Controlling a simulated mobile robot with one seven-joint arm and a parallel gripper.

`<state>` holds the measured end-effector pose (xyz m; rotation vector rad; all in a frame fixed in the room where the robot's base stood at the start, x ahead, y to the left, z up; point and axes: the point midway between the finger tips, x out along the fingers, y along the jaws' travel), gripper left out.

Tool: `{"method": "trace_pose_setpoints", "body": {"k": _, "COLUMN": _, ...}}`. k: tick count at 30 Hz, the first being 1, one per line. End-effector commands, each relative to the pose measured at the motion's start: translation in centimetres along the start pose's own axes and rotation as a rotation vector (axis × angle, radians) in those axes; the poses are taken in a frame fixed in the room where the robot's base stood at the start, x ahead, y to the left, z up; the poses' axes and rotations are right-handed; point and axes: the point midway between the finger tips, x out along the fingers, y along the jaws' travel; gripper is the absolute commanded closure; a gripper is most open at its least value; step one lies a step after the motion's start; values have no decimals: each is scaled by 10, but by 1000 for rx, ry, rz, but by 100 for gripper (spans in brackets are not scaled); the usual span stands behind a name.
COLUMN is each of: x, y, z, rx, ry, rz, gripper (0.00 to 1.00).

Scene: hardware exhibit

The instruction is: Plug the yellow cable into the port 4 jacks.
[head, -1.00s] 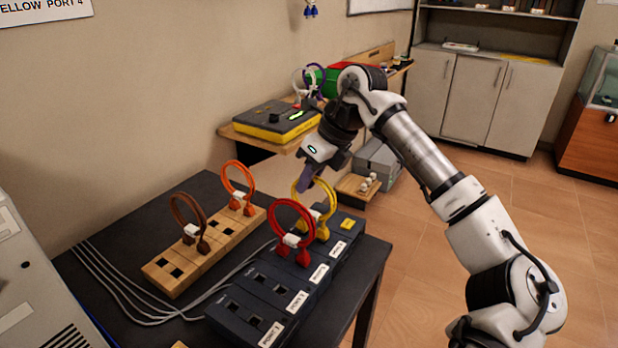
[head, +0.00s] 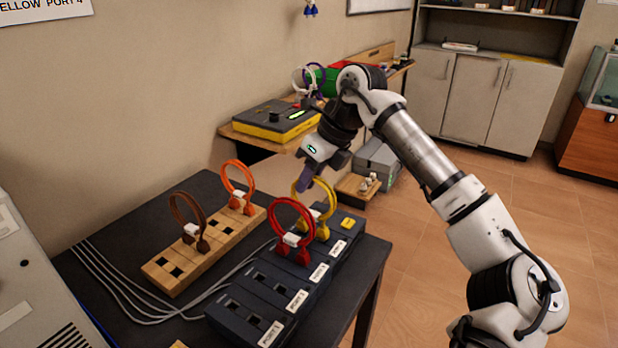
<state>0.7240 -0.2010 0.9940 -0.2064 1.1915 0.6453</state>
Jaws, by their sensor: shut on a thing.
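The yellow cable (head: 331,197) is a loop standing upright over the far end of the dark port block (head: 262,277). Its yellow plug end (head: 323,233) is at the row beside the port 4 label (head: 338,248); I cannot tell how deep it sits in the jacks. The other plug end is mostly hidden behind the red cable. My gripper (head: 305,183) points down at the top left of the yellow loop, its fingers shut on it.
The red cable (head: 278,214) stands in front at the port 3 row, close to the yellow one. Brown (head: 174,212) and orange (head: 224,177) cables stand on a wooden block (head: 208,258) to the left. A yellow button (head: 347,223) is beyond port 4. Grey wires cross the dark table.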

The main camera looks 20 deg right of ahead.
Motion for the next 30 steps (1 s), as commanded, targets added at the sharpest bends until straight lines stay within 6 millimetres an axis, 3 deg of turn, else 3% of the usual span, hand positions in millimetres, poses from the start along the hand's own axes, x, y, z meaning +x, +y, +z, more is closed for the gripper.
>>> {"method": "trace_pose_setpoints", "body": {"k": 20, "x": 4, "y": 0, "z": -2, "rx": 0, "ry": 0, "rz": 0, "gripper": 100}}
{"method": "trace_pose_setpoints", "body": {"k": 21, "x": 4, "y": 0, "z": -2, "rx": 0, "ry": 0, "rz": 0, "gripper": 83}}
{"method": "trace_pose_setpoints", "body": {"k": 25, "x": 4, "y": 0, "z": -2, "rx": 0, "ry": 0, "rz": 0, "gripper": 66}}
{"method": "trace_pose_setpoints", "body": {"k": 27, "x": 4, "y": 0, "z": -2, "rx": 0, "ry": 0, "rz": 0, "gripper": 61}}
{"method": "trace_pose_setpoints", "body": {"k": 30, "x": 4, "y": 0, "z": -2, "rx": 0, "ry": 0, "rz": 0, "gripper": 61}}
